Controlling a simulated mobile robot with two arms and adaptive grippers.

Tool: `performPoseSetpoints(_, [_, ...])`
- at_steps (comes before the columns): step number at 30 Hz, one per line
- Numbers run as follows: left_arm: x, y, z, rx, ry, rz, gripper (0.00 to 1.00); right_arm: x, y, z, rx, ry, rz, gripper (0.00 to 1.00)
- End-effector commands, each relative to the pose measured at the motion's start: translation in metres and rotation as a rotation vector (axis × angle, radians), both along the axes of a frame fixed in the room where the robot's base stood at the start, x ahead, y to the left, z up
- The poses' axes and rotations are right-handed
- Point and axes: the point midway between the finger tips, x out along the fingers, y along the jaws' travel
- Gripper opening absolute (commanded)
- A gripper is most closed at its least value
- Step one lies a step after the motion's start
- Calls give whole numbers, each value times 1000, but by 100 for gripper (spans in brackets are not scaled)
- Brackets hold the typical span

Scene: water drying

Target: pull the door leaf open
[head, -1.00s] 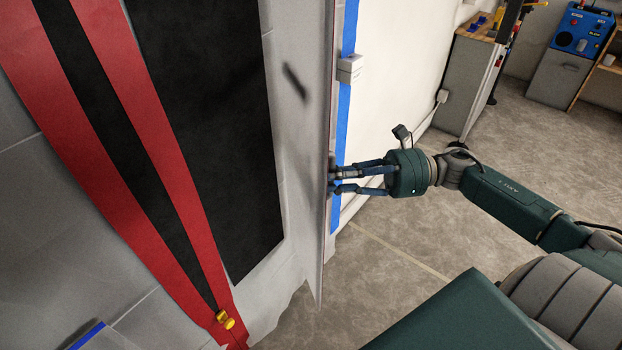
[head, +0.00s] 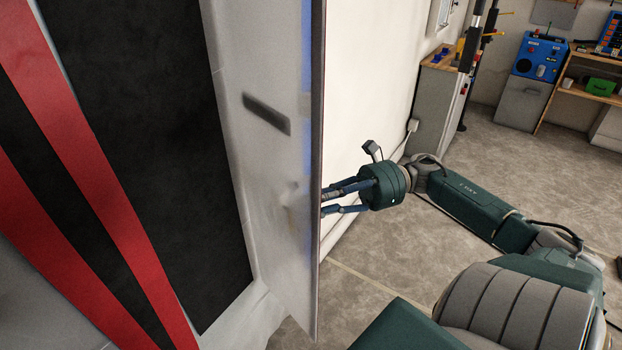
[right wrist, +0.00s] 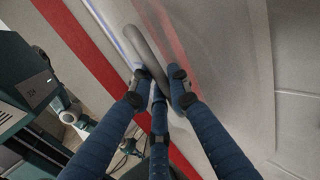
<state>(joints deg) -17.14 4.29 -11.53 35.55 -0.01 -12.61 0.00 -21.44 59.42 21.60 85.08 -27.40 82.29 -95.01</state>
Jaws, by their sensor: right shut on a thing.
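The pale door leaf (head: 295,240) stands nearly edge-on left of centre in the head view, its free edge running top to bottom. A dark bar (head: 267,114) shows on its left face; I cannot tell whether it is a handle or a shadow. My right gripper (head: 325,203) reaches the leaf's edge from the right, its fingertips partly hidden behind that edge. In the right wrist view my right gripper (right wrist: 161,88) is closed around the lower end of a grey bar handle (right wrist: 147,50) on the pale surface. My left gripper is out of view.
A black panel (head: 170,150) and red strips (head: 95,130) fill the left of the head view. A grey cabinet (head: 435,110) stands at the back right, with a blue machine (head: 538,55) beyond. The floor (head: 500,180) between is mostly clear.

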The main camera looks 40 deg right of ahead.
Motion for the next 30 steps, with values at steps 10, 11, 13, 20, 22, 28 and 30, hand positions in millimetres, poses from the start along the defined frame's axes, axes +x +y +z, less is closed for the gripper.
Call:
performPoseSetpoints(10, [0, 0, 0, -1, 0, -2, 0, 0, 0, 0, 1, 0, 0, 33])
performPoseSetpoints(11, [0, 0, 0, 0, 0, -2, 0, 0, 0, 0, 1, 0, 0, 33])
performPoseSetpoints(13, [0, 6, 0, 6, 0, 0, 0, 0, 0, 0, 1, -1, 1, 33])
performPoseSetpoints(20, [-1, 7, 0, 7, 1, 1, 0, -7, -20, 0, 1, 0, -3, 33])
performPoseSetpoints(22, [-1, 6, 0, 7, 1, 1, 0, -12, -33, 0, 1, 0, -4, 33])
performPoseSetpoints(28, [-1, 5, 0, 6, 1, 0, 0, -30, -74, 0, 0, 0, -5, 33])
performPoseSetpoints(30, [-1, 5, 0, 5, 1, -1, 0, -35, -86, 0, 1, -1, -5, 33])
